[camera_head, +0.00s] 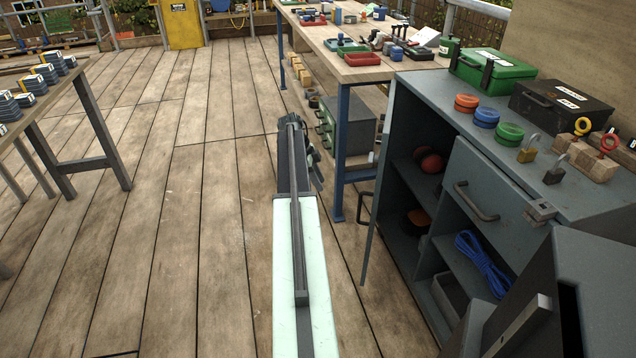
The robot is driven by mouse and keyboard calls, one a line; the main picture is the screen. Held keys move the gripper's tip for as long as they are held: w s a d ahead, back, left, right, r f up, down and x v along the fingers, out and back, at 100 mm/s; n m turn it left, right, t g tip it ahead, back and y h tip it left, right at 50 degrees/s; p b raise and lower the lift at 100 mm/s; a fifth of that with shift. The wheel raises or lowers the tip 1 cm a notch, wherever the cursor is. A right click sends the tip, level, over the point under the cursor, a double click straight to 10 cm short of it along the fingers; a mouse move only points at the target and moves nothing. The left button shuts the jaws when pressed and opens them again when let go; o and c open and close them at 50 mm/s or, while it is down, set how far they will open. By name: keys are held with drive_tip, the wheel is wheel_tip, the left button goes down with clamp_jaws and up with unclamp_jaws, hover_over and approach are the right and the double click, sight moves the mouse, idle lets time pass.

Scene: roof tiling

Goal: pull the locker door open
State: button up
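The grey-blue locker (466,165) stands at the right. Its door (376,210) is seen nearly edge-on at the locker's left side and stands swung out, with the left compartment open to view. A dark bar handle (364,208) is on the door's left face. My gripper (316,172) is at the far end of my pale arm, left of the door handle and apart from it in the picture. It is small and dark, and its fingers cannot be made out clearly. Nothing is seen held in it.
Orange-and-black items (430,162) and a blue rope coil (482,262) lie inside the locker. A closed drawer (490,190) has a bar handle. A workbench (345,66) stands behind. A dark panel (590,290) fills the lower right.

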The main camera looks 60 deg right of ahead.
drive_tip(key=p+v, duration=0.7)
drive_tip(key=shift+r, duration=0.35)
drive_tip(key=shift+w, duration=0.15)
drive_tip(key=shift+w, duration=0.1)
